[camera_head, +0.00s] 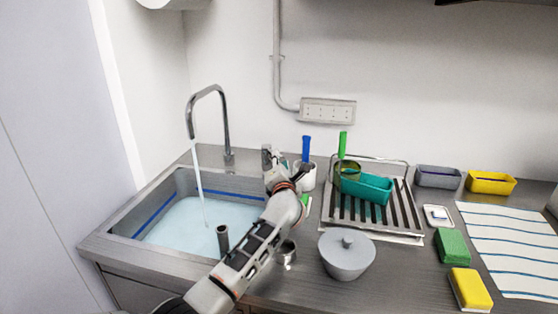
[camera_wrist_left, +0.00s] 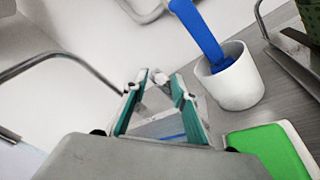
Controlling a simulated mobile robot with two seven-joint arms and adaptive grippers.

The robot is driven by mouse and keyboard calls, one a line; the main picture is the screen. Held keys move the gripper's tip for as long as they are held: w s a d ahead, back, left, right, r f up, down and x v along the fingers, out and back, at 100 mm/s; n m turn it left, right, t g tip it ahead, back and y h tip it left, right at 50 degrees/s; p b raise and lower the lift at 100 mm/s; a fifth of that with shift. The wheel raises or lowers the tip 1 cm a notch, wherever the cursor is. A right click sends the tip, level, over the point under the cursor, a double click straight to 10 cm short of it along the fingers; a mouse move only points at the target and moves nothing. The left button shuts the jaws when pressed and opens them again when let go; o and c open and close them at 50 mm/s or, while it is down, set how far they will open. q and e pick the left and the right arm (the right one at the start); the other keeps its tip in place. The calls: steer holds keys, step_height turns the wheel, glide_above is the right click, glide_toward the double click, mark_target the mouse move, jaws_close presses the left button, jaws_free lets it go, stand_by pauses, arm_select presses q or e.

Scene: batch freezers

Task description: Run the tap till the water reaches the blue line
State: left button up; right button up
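Water runs from the curved metal tap (camera_head: 222,120) in a thin stream (camera_head: 199,185) into the steel sink (camera_head: 128,246). Pale blue water (camera_head: 185,224) covers the sink bottom. The blue line (camera_head: 236,194) runs along the back and left walls, visibly above the water surface. My left gripper (camera_head: 268,160) is over the counter at the sink's back right. The wrist view shows its teal-padded fingers (camera_wrist_left: 160,85) apart, with a small pale part near the tips that I cannot identify. My right gripper is not in view.
A dark upright pipe (camera_head: 222,238) stands in the sink. A white cup (camera_wrist_left: 236,80) with a blue-handled tool is close beside my left gripper. A drying rack (camera_head: 372,222), lidded grey pot (camera_head: 346,256), green sponge (camera_head: 451,246) and yellow sponge (camera_head: 470,288) occupy the counter to the right.

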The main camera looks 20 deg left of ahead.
arm_select(q)
steer(key=shift+b+x, duration=0.3)
steer(key=shift+x, duration=1.15)
jaws_close()
steer(key=shift+a, duration=0.15)
